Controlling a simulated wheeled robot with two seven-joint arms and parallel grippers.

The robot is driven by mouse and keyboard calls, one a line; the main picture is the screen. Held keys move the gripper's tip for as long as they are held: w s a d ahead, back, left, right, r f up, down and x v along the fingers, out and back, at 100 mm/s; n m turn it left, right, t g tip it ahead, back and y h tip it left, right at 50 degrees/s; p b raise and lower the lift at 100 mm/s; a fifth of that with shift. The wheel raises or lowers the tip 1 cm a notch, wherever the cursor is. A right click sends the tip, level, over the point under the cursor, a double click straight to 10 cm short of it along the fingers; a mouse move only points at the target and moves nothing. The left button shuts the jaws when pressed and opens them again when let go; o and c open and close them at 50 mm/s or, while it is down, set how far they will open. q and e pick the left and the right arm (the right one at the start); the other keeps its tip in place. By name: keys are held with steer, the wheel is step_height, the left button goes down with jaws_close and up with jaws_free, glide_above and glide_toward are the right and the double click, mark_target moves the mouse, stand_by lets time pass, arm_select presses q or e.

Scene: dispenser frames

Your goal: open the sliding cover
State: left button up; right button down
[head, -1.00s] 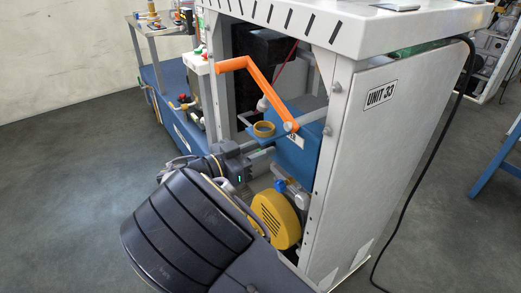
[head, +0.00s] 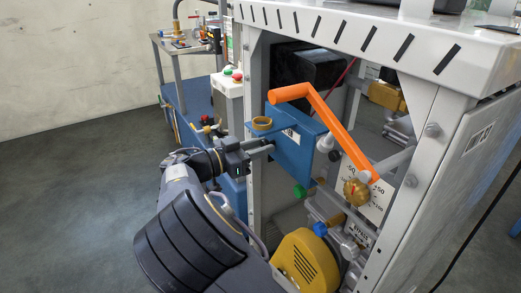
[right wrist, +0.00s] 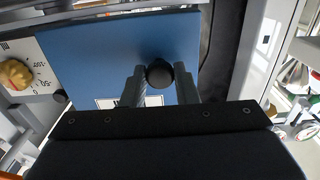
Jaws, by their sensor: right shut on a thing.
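The sliding cover (head: 312,140) is a blue panel inside the open front of the grey cabinet. It also shows in the right wrist view (right wrist: 105,55). It stands toward the left of the opening, with a white dial plate (head: 378,200) bare on its right. My right gripper (head: 264,149) reaches in from the lower left. In the right wrist view its two fingers (right wrist: 160,88) are shut on the cover's dark round knob (right wrist: 160,72). The knob is hidden behind the fingers in the head view. My left gripper is not in view.
An orange crank handle (head: 330,118) slants across the opening in front of the cover. A brass knob with a red mark (head: 356,192) sits on the dial plate. A yellow housing (head: 308,258) stands below.

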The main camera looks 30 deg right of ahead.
steer(key=c, duration=1.1)
jaws_free()
steer(key=shift+c, duration=0.2)
steer(key=shift+a, duration=0.1)
steer(key=a+p, duration=0.1)
steer(key=a, duration=0.6)
steer(key=shift+s+a, duration=0.3)
steer(key=shift+a, duration=0.05)
steer(key=shift+a, duration=0.15)
